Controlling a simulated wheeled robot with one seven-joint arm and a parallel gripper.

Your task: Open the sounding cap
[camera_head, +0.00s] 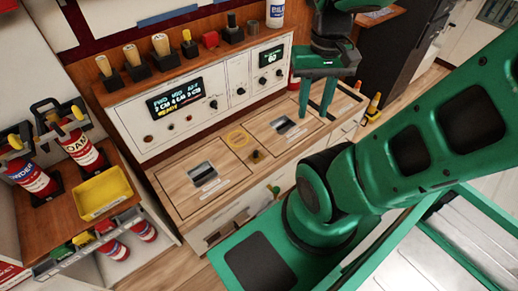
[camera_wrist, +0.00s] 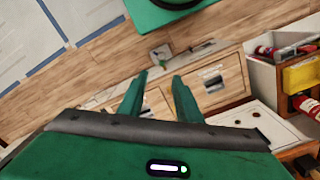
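The left hatch panel (camera_head: 203,174) and right hatch panel (camera_head: 284,125) have recessed metal pulls. Behind them stands a white console (camera_head: 190,100) with displays and knobs. Fire extinguishers (camera_head: 78,142) and a yellow bin (camera_head: 102,192) are at left. A small cone (camera_head: 374,104) stands on the floor at right.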

